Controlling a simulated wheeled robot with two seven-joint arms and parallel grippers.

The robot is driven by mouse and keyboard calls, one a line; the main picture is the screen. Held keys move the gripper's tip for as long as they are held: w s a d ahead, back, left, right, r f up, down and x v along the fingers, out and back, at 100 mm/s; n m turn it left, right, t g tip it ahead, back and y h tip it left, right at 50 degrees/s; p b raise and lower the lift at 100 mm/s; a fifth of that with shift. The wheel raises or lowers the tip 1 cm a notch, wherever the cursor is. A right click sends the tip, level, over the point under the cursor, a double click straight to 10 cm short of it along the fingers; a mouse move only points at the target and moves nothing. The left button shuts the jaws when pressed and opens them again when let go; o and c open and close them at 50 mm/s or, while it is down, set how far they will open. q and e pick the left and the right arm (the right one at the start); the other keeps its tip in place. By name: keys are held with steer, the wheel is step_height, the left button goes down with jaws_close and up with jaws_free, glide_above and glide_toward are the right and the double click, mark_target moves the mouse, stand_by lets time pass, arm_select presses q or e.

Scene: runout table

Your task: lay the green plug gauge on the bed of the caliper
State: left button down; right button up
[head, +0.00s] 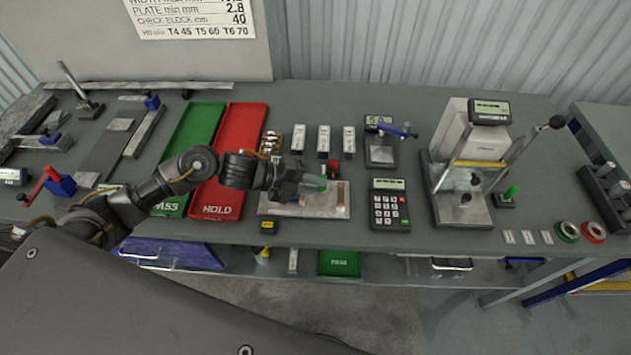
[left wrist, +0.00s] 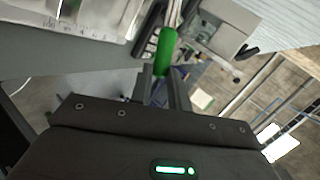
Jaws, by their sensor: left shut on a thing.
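My left gripper (head: 322,186) is shut on the green plug gauge (head: 314,180), held above the pale metal plate at the middle of the bench. In the left wrist view the gauge's green handle (left wrist: 166,50) sticks out between the two fingers (left wrist: 165,85), with a metal part beyond it. A small display device (head: 380,124) with a blue-handled clamp (head: 399,131) and a grey block stands behind and right of the gripper. I cannot tell for certain whether it is the caliper. My right gripper is not in view.
The pale plate (head: 270,207) lies under the gripper. A red HOLD tray (head: 237,130) and a green PASS tray (head: 196,125) lie to the left. A calculator (head: 389,207) and a tall press-like instrument (head: 468,150) stand right.

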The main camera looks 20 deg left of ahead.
arm_select(q)
steer(key=shift+w+a+f+b, duration=0.2)
steer(key=shift+f+b, duration=0.35)
steer(key=shift+f, duration=0.05)
step_height(320, 180, down, 4)
steer(key=b, duration=0.3)
steer(key=shift+r, duration=0.25)
steer(key=shift+f+b, duration=1.05)
steer(key=shift+f, duration=0.15)
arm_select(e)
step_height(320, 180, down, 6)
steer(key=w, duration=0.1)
arm_select(q)
steer(key=c, duration=1.3)
jaws_free()
steer(key=shift+o, duration=0.2)
